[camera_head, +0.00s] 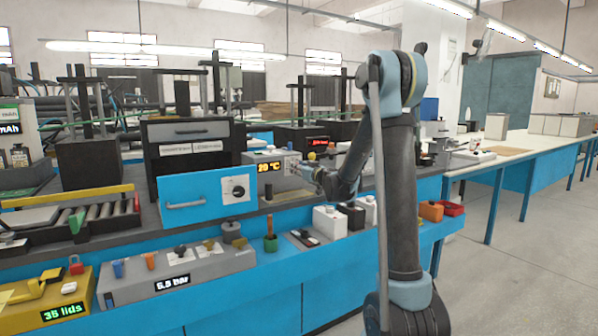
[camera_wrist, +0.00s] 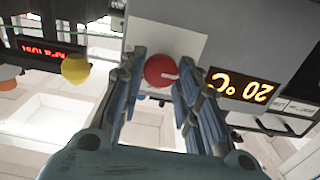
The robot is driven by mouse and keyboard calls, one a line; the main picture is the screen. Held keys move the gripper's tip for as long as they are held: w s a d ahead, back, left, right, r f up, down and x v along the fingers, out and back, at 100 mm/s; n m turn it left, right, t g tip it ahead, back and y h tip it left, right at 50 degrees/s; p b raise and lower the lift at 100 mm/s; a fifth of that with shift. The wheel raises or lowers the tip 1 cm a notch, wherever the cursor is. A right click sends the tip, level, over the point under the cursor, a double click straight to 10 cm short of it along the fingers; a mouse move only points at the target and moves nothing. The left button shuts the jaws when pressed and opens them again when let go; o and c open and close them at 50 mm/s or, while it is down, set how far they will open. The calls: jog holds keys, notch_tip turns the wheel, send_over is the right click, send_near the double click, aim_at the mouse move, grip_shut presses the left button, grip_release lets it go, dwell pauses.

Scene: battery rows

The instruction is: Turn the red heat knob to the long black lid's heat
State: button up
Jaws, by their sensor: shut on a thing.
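The red heat knob (camera_wrist: 160,71) is a round disc with a pale mark near its right edge in the wrist view. It sits on a light panel. My gripper (camera_wrist: 160,62) has its fingers on either side of the knob and is shut on it. The orange heat display (camera_wrist: 242,88) beside it reads 20 °C, upside down in this view; the head view also shows the display (camera_head: 268,167) on a grey box. In the head view my gripper (camera_head: 308,171) is at the front of that box and hides the knob. I cannot make out a long black lid for certain.
A yellow knob (camera_wrist: 75,68) and a red-lit display (camera_wrist: 50,50) are left of my fingers in the wrist view. White and black blocks (camera_head: 328,221) stand below my gripper.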

jog(key=shift+m, duration=0.4)
jog(key=shift+w+d+m, duration=0.1)
jog(key=shift+d+m, duration=0.05)
jog(key=shift+m, duration=1.85)
jog(key=shift+w+d+m, duration=0.1)
jog(key=shift+m, duration=1.9)
jog(key=o, duration=1)
jog(key=shift+o, duration=0.2)
jog(key=shift+s, duration=0.2)
jog(key=v, duration=1.1)
jog(key=shift+s+d, duration=0.2)
jog(key=shift+d, duration=0.05)
